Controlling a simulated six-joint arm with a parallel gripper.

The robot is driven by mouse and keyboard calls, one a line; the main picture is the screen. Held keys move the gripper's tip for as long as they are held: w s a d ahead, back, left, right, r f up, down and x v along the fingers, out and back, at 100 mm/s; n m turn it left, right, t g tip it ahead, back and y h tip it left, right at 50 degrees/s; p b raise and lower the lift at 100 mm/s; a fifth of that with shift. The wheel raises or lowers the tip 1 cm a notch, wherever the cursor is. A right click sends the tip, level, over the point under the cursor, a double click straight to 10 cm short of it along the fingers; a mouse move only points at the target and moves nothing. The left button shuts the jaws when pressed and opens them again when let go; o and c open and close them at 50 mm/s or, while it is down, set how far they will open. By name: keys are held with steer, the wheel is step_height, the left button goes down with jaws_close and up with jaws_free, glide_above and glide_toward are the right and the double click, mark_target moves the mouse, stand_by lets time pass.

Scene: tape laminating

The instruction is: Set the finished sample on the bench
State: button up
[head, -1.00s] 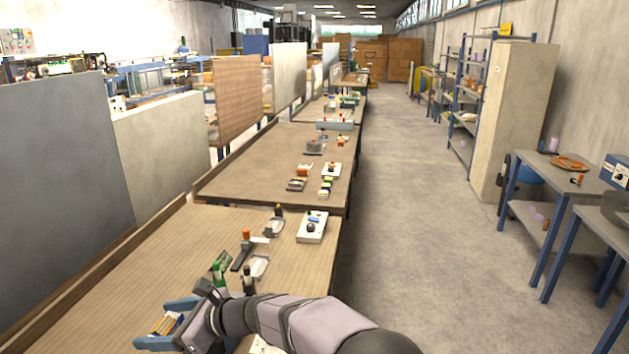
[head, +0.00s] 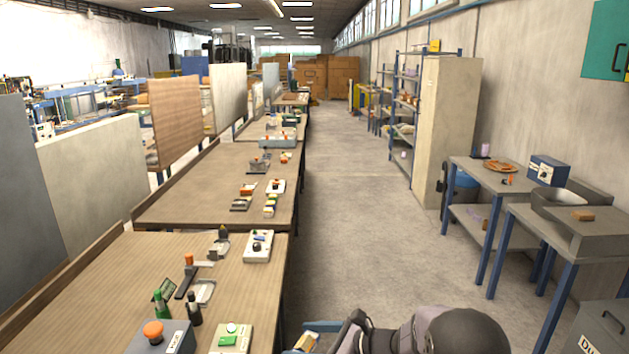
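My gripper (head: 300,347) is at the bottom edge, just right of the near wooden bench, partly cut off by the frame. Its blue fingers are around a small tan, striped piece (head: 305,342), which looks like the sample; its lower part is out of view. The near wooden bench (head: 110,290) fills the lower left. Its front right corner holds a grey box with an orange button (head: 153,332) and a pale box with a green button (head: 231,336).
Bottles, a dark-handled tool and a white switch box (head: 258,246) stand on the near bench; its left part is bare. A grey side table (head: 490,175) and a grey sink-like unit (head: 570,225) stand along the right wall. The aisle floor between is clear.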

steer(key=s+d+f+m+t+h+p, duration=0.1)
steer(key=s+d+f, duration=0.3)
steer(key=s+d, duration=0.45)
steer(key=s+d+f+m+t+p, duration=0.1)
steer(key=s+d+f, duration=0.3)
steer(key=s+d, duration=0.45)
step_height(320, 180, up, 24)
steer(key=f+p, duration=0.1)
steer(key=p, duration=2.3)
step_height(320, 180, down, 5)
steer(key=b, duration=0.5)
steer(key=shift+s+r, duration=0.1)
steer(key=shift+r, duration=0.1)
